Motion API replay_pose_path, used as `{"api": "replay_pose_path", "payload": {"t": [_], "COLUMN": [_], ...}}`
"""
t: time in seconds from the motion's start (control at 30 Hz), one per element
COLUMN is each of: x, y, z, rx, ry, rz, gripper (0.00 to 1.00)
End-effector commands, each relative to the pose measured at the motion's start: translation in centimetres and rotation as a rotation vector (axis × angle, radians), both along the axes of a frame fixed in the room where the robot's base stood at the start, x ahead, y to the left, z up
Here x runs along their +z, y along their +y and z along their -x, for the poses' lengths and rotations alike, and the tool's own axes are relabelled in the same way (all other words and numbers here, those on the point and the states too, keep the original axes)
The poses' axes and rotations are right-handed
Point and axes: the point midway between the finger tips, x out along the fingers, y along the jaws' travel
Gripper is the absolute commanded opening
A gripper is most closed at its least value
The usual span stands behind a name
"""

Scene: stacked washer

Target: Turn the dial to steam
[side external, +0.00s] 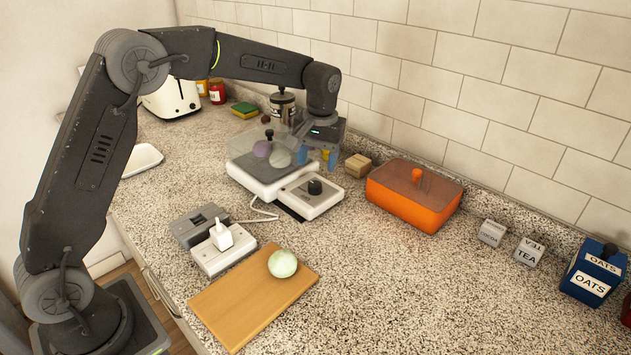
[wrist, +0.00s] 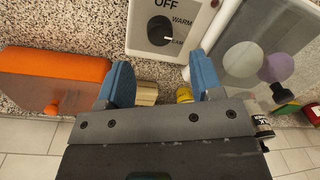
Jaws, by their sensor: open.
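The dial (side external: 314,187) is a round black knob on the pale control panel (side external: 298,197) at the front right of the white steamer (side external: 250,180). In the wrist view the dial (wrist: 160,30) shows at the top, beside the labels OFF, WARM and a partly hidden word ending in "EAM". A short white mark shows at its lower right, but I cannot tell surely where the dial points. My gripper (side external: 317,157) is open and empty, above and behind the panel, beside the clear lid. In the wrist view its blue fingers (wrist: 161,82) are apart, clear of the dial.
The clear lid (side external: 258,160) covers purple and whitish round items. An orange lidded dish (side external: 413,195) stands right, and wooden blocks (side external: 357,165) lie behind the panel. A socket block (side external: 222,250) and a board (side external: 235,305) with a pale green ball lie in front.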

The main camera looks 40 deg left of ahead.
Motion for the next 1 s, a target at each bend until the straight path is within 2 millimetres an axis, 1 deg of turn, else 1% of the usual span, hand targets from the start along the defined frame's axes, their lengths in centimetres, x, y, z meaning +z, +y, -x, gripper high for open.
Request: {"api": "replay_pose_path", "payload": {"t": [0.03,0.1,0.3,0.5,0.77,1.0], "x": [-1.1,-2.5,-5.3,-6.4,-6.4,-6.4], "y": [0.1,0.2,0.3,0.4,0.4,0.4], "z": [0.1,0.1,0.2,0.2,0.2,0.2], "rx": [0.0,0.001,0.001,0.001,0.0,0.0], "ry": [0.004,0.004,0.001,-0.002,-0.002,-0.002], "rz": [0.0,0.0,0.0,-0.001,-0.001,-0.001], "gripper": [0.6,0.6,0.6,0.6,0.6,0.37]}}
